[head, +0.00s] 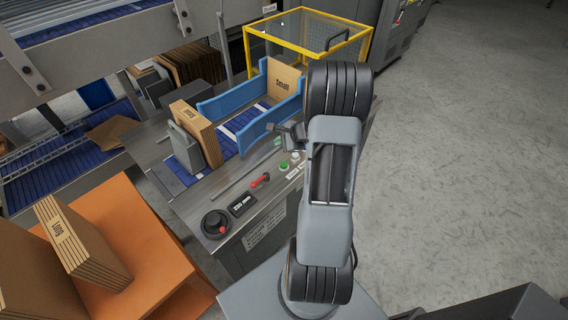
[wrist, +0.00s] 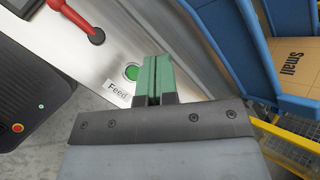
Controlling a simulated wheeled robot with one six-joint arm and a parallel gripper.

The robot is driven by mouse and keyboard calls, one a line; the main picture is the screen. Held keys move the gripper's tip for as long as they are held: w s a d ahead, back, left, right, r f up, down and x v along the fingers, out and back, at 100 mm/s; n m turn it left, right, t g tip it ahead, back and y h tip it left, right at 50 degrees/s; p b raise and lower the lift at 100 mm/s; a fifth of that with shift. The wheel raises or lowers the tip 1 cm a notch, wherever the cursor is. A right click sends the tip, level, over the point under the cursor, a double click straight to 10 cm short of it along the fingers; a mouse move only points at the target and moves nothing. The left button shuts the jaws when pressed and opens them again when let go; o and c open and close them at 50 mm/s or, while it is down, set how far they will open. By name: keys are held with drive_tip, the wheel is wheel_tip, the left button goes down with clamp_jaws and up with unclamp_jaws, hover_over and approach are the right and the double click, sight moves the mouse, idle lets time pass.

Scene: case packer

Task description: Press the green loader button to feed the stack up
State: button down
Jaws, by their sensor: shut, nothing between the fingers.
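The green loader button (wrist: 131,72) sits on the grey metal panel, with a "Feed" label beside it in the wrist view. In the head view the green button (head: 284,164) is on the console's front edge strip. My gripper (wrist: 155,75) has its green fingers closed together with nothing between them. The head view shows my gripper (head: 277,140) above the console, just beyond the button. The gap between fingertips and panel cannot be judged.
A red lever (head: 260,181), a display (head: 242,204) and a black knob (head: 215,223) line the panel. Blue guides (head: 240,127) flank the conveyor with a "Small" carton (head: 284,80). A yellow-framed guard (head: 308,45) stands behind. Open floor (head: 460,180) lies to the right.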

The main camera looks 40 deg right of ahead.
drive_tip(key=shift+d+f+m, duration=0.4)
drive_tip(key=shift+d+f, duration=0.1)
drive_tip(key=shift+d, duration=0.2)
drive_tip(key=shift+f, duration=0.15)
drive_tip(key=b, duration=0.6)
hover_over(284, 165)
wheel_tip(284, 165, down, 8)
drive_tip(key=shift+w+r, duration=0.1)
drive_tip(key=shift+r, duration=0.05)
drive_tip(key=shift+f, duration=0.4)
